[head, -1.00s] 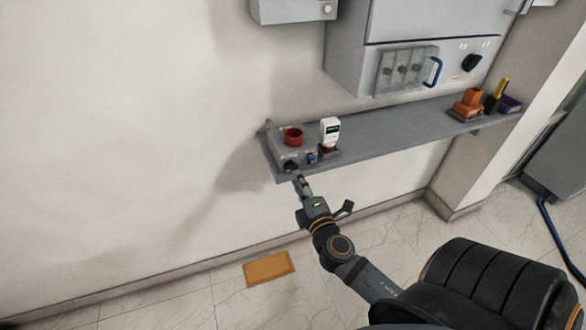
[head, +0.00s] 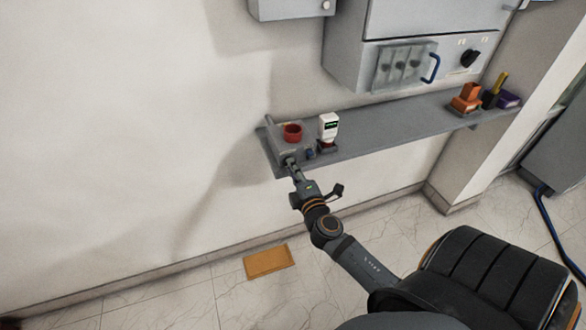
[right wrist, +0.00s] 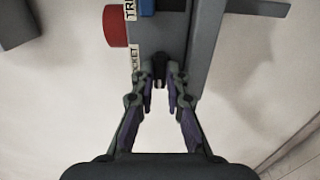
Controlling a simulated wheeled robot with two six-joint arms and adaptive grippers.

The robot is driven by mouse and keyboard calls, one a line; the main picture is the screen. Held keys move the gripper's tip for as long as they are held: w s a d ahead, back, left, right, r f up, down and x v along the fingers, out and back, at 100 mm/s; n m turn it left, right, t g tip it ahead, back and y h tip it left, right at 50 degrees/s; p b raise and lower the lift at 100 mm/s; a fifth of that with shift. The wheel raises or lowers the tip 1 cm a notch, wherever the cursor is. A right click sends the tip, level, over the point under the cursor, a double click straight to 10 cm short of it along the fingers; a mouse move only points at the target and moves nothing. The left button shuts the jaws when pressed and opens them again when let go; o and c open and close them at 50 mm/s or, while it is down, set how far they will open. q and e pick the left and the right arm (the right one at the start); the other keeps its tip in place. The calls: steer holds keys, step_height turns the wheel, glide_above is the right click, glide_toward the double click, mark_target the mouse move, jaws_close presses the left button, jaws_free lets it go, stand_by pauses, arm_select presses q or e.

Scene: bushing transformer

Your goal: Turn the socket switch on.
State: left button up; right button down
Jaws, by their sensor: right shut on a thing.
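The socket switch is a small dark knob on the front of a grey box (head: 277,142) at the left end of the wall shelf. In the right wrist view the black knob (right wrist: 160,68) sits beside a partly cut-off label ending in "OCKET". My right gripper (head: 291,163) reaches up to the box front, and its fingertips (right wrist: 161,88) are closed in on the knob from both sides. The fingers hide most of the knob in the head view, and I cannot tell its angle. My left gripper is not in view.
A red round part (head: 292,132) is on the box, and a blue part (right wrist: 147,7) sits near the knob. A white device (head: 328,127) stands to the right on the grey shelf (head: 400,122). Orange and purple items are at the far right end. A cabinet hangs above.

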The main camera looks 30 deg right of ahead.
steer(key=shift+f, duration=0.1)
steer(key=shift+m+b, duration=3.95)
steer(key=shift+m, duration=4.95)
steer(key=c, duration=1.6)
jaws_free()
steer(key=shift+c, duration=0.2)
